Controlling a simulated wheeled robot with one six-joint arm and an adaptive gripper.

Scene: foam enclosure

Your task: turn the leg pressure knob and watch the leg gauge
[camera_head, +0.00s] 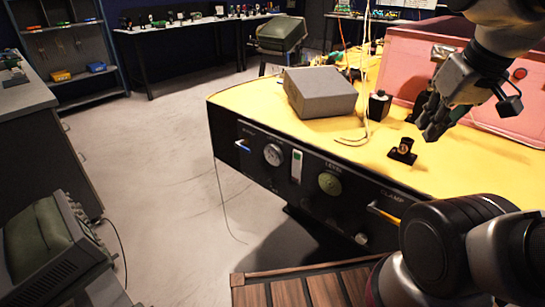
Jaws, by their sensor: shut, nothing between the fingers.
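The black front panel (225,140) of the yellow-topped table carries the controls. I cannot tell whether these are the leg knob and leg gauge. My gripper (434,118) is shut and empty, above the yellow top, to the right of and higher than the knob, touching neither.
A blue handle (242,146) and an orange handle (383,214) stick out from the panel. A small black stand (403,151) is below my gripper. A grey foam block (320,91) and a pink box (415,53) stand on the top.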

